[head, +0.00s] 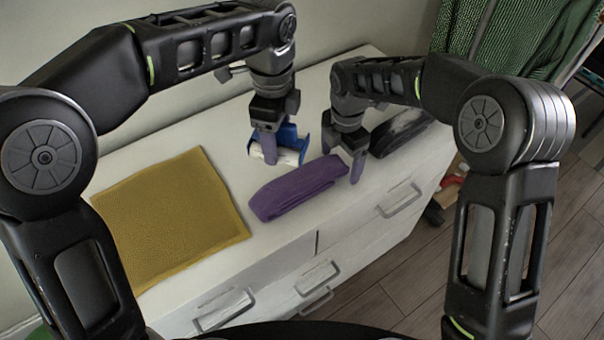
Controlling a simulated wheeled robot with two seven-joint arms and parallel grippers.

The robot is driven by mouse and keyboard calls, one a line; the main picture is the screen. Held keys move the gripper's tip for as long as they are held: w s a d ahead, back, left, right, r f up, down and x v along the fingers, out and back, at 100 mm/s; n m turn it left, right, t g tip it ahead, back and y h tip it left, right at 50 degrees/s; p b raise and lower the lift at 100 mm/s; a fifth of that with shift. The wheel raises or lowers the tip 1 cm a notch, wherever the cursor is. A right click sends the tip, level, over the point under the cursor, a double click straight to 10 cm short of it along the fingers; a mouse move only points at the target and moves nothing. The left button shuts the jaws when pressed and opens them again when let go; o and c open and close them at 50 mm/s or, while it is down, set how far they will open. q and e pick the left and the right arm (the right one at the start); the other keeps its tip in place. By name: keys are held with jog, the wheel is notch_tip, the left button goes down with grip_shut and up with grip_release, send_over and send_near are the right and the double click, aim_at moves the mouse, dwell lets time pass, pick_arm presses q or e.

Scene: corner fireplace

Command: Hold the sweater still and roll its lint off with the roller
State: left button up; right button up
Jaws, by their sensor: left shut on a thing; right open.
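My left gripper (268,148) is shut on a blue lint roller (289,135), whose white roll (272,153) sits low, at or just above the dresser top. A folded purple knit piece (295,189), perhaps the sweater, lies just to the right of and nearer than the roller. My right gripper (344,158) is open, pointing down at the purple piece's right end. I cannot tell whether its fingers touch the piece. I see no clear lint on the purple piece.
A flat mustard-yellow cloth (170,215) lies on the left of the white dresser (270,262). A dark item with a greyish-white top (402,128) lies behind my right gripper. Green fabric (500,40) hangs at the upper right. The dresser's front edge drops to a wooden floor (400,275).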

jog(key=shift+o, duration=0.2)
jog(key=shift+o, duration=1)
jog(key=shift+r, duration=0.15)
notch_tip(320, 180, up, 12)
jog(key=shift+f, duration=0.15)
pick_arm(q)
jog(key=shift+r, duration=0.1)
